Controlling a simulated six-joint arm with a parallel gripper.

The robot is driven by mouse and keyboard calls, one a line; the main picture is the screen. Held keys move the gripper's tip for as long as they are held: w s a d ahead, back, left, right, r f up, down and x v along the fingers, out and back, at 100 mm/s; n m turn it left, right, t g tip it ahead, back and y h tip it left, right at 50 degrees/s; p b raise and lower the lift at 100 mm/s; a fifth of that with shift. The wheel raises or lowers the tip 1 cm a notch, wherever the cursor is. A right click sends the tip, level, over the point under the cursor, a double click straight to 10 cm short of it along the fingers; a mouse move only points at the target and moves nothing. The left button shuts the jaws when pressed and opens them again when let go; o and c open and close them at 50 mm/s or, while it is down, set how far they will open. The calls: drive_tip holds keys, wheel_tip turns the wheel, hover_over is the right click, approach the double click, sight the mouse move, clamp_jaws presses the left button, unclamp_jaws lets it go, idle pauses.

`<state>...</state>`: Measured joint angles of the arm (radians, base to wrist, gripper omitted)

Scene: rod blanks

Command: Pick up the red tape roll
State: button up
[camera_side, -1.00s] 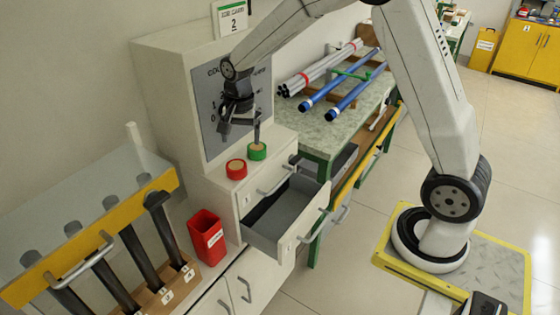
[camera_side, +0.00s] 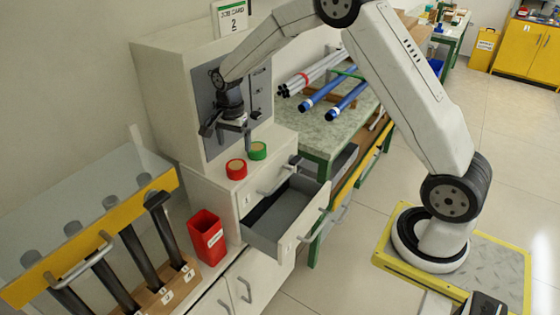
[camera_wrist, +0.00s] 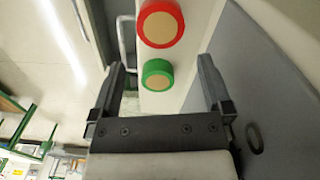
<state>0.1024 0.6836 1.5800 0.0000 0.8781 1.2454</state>
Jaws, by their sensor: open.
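The red tape roll (camera_side: 236,169) lies flat on top of the white drawer cabinet, left of the green tape roll (camera_side: 257,151). In the wrist view the red tape roll (camera_wrist: 160,23) is at the top, beyond the green tape roll (camera_wrist: 158,74), and its tan centre shows. My gripper (camera_side: 235,134) is above the cabinet top near the two rolls, in front of the grey panel. In the wrist view my gripper (camera_wrist: 162,72) is open and empty, its fingers on either side of the green roll's place in the picture; the red roll is farther ahead.
The grey panel (camera_side: 205,109) stands close behind the rolls. An open drawer (camera_side: 283,215) sticks out below the cabinet top. A red bin (camera_side: 206,237) and a rack with a yellow bar (camera_side: 90,238) are at left. The bench (camera_side: 325,135) with pipes is at right.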

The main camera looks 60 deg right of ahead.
sight(237, 164)
drive_tip(key=shift+f, duration=1.5)
drive_tip(key=shift+f, duration=2.6)
drive_tip(key=c, duration=1)
drive_tip(key=shift+r, duration=0.2)
